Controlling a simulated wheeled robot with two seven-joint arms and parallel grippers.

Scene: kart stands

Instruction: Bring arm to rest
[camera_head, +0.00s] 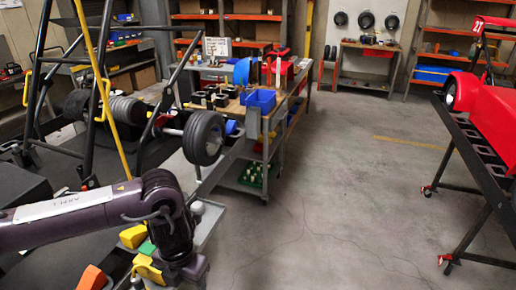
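My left arm (85,216) comes in from the left edge and bends downward at a dark joint. Its lower end leaves the picture at the bottom, and no gripper fingers show. My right arm and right gripper are not in view. Below and beside the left arm are a yellow block (132,236), a green block (147,248) and an orange block (92,278), partly covered by the arm. I cannot tell whether the arm touches any of them.
A kart stand with black tires (204,138) is behind the arm. A workbench with a blue bin (262,100) stands at centre. A red kart (492,115) rests on a dark stand (474,150) at right. The grey floor (340,210) between is clear.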

